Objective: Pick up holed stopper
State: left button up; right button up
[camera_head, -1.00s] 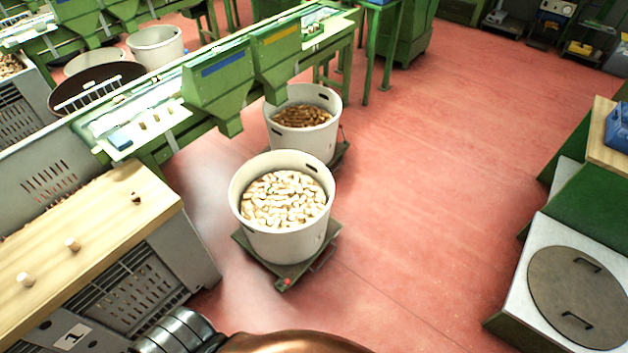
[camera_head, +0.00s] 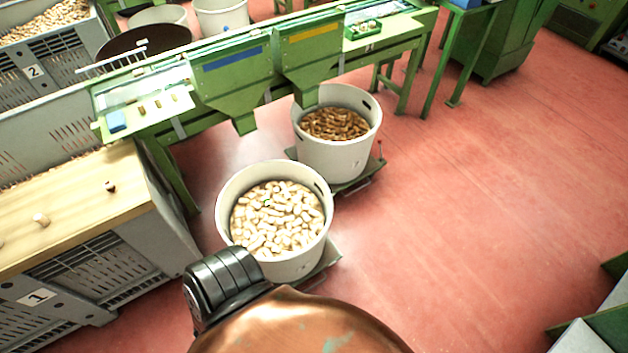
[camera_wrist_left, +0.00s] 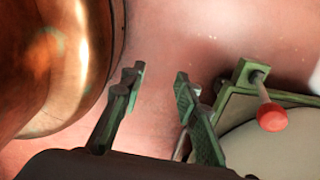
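Stoppers stand apart on a wooden board at the left in the head view: a dark brown one (camera_head: 110,187), a pale one (camera_head: 41,220), and another pale one (camera_head: 2,243) cut by the left edge. I cannot tell which of them has a hole. My left gripper (camera_wrist_left: 158,85) shows in the left wrist view with its fingers apart and nothing between them, above the red floor. In the head view its fingers are hidden; only a black ribbed part of my arm shows at the bottom. My right gripper is not in view.
A white bucket of pale stoppers (camera_head: 224,203) stands on a low green cart near me, with a bucket of brown stoppers (camera_head: 335,158) behind it. A red knob (camera_wrist_left: 271,117) on a green frame is right of my left gripper. Open floor (camera_head: 480,200) lies right.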

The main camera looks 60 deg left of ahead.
aim_at(285, 194)
jog(key=i, duration=1.5)
jog(key=u, duration=3.75)
